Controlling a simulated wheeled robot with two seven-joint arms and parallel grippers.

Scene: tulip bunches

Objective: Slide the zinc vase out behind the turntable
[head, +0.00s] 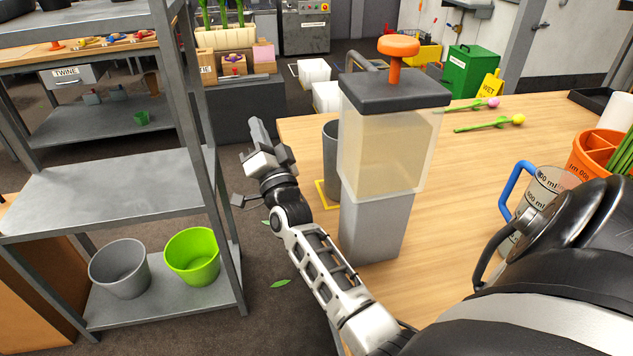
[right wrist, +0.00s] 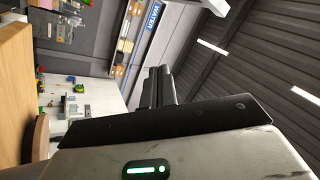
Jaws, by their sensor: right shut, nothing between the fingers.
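A grey cylinder that looks like the zinc vase (head: 330,158) stands at the table's left edge, mostly hidden behind the tall dispenser. A yellow outlined square (head: 321,193) shows on the table at its foot. I cannot make out a turntable. My right gripper (head: 258,130) is shut and empty, left of the vase and apart from it, beyond the table edge. In the right wrist view its fingers (right wrist: 159,86) are together with nothing between them. My left gripper is not in view.
A tall dispenser with an orange knob (head: 398,48) blocks the view on the wooden table (head: 460,160). A measuring jug (head: 545,185) and orange pot (head: 596,155) stand right. A metal shelf (head: 110,190) with buckets stands left. The table's middle is clear.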

